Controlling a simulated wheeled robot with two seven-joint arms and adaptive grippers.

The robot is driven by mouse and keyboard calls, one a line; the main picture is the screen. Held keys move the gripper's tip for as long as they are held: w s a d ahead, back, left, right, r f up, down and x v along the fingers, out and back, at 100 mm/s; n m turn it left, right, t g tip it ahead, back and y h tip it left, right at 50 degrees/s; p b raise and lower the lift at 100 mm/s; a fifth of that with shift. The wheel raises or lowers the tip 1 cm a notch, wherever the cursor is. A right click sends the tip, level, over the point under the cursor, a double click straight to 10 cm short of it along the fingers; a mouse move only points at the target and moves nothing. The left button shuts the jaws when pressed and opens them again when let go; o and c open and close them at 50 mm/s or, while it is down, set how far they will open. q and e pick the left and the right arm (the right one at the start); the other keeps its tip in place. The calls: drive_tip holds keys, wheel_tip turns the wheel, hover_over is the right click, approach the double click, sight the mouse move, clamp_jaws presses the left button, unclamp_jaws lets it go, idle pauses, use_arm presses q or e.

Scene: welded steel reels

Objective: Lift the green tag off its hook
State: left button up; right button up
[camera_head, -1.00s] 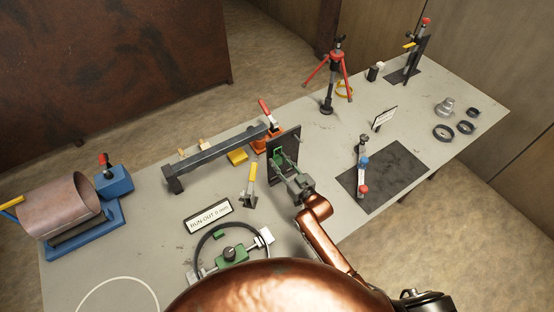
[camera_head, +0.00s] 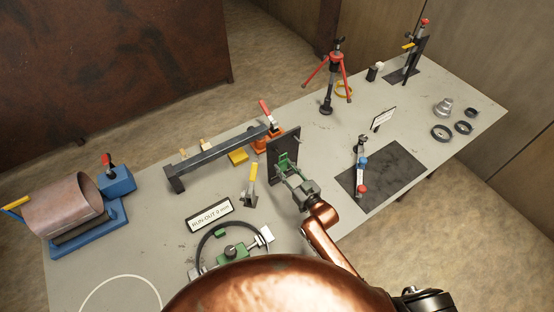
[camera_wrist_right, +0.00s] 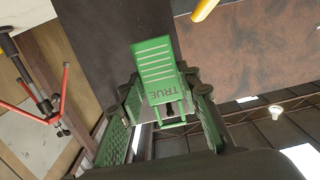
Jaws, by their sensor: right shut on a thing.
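The green tag (camera_wrist_right: 158,72), marked TRUE and striped with pale lines, is in front of the dark upright board (camera_head: 274,172). My right gripper (camera_wrist_right: 165,100) has its green fingers on either side of the tag's lower part in the wrist view and is shut on it. In the head view the green tag (camera_head: 283,159) shows small at the fingertips, close to the board's face. I cannot make out the hook behind the tag, nor whether the tag still touches it. My left gripper is not in view.
An orange clamp with a red handle (camera_head: 265,110) stands behind the board. A dark bar (camera_head: 215,160) runs left of it. A yellow-handled tool (camera_head: 252,180) stands left of my gripper. A dark mat (camera_head: 395,172) with a red-and-blue part lies to the right.

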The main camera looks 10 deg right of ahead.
drive_tip(key=shift+s+d+r+p, duration=0.15)
drive_tip(key=shift+s+d+p, duration=0.15)
drive_tip(key=shift+s, duration=0.35)
drive_tip(key=shift+s, duration=0.1)
drive_tip(key=shift+p+v, duration=0.85)
drive_tip(key=shift+v, duration=0.6)
drive_tip(key=p+v, duration=0.1)
drive_tip(key=v, duration=0.3)
